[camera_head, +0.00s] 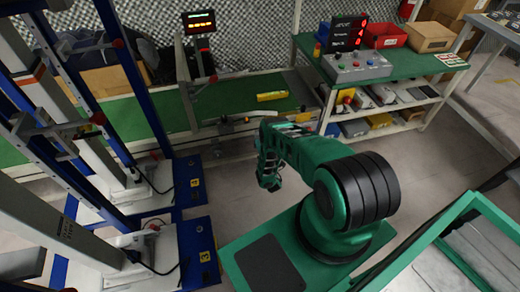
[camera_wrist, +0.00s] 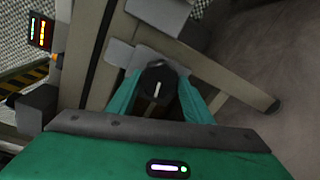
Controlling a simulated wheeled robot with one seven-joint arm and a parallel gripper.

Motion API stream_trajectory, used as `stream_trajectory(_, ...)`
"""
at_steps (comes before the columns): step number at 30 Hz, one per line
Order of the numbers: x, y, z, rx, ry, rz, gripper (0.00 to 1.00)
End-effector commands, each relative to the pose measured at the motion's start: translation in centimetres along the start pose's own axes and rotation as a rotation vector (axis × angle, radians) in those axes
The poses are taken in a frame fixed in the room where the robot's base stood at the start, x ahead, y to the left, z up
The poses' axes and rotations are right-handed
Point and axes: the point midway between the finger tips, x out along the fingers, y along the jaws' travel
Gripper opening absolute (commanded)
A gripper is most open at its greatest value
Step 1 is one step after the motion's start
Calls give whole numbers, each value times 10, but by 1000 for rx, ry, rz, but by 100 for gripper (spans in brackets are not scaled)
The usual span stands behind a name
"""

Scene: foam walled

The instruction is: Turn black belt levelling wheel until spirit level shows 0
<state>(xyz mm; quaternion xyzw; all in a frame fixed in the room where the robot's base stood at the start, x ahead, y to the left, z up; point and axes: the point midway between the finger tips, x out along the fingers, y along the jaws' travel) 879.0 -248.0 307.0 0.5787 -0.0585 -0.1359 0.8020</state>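The black belt levelling wheel (camera_wrist: 157,74) shows in the wrist view as a round knob with a white mark pointing almost straight up the picture. My gripper (camera_wrist: 160,84) has its two teal fingers spread, one on each side of the wheel; I cannot tell if they touch it. In the head view my gripper hangs at the near edge of the green belt (camera_head: 140,118), and my arm hides the wheel there. A yellow bar that looks like the spirit level (camera_head: 272,96) lies on the belt. Its bubble is too small to read.
A display with coloured bars (camera_head: 199,21) stands on a post behind the belt and also shows in the wrist view (camera_wrist: 40,32). A green-topped bench (camera_head: 408,66) with a control box (camera_head: 356,67) is at the right. Blue-based frames (camera_head: 190,180) stand left. Grey floor is free between.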

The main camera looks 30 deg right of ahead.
Motion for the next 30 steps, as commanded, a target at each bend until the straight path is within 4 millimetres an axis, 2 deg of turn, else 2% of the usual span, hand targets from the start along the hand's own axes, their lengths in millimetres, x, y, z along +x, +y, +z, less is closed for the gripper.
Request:
stream_trajectory(10, -1, 0, 0, -1, 0, 2, 60)
stream_trajectory(14, -7, 0, 1, -1, -1, 1, 60)
stream_trajectory(17, -21, 0, 1, -1, -1, 0, 60)
stream_trajectory(24, -66, -2, 0, 1, 1, -3, 60)
stream_trajectory(30, -95, -2, 0, 0, 2, -1, 60)
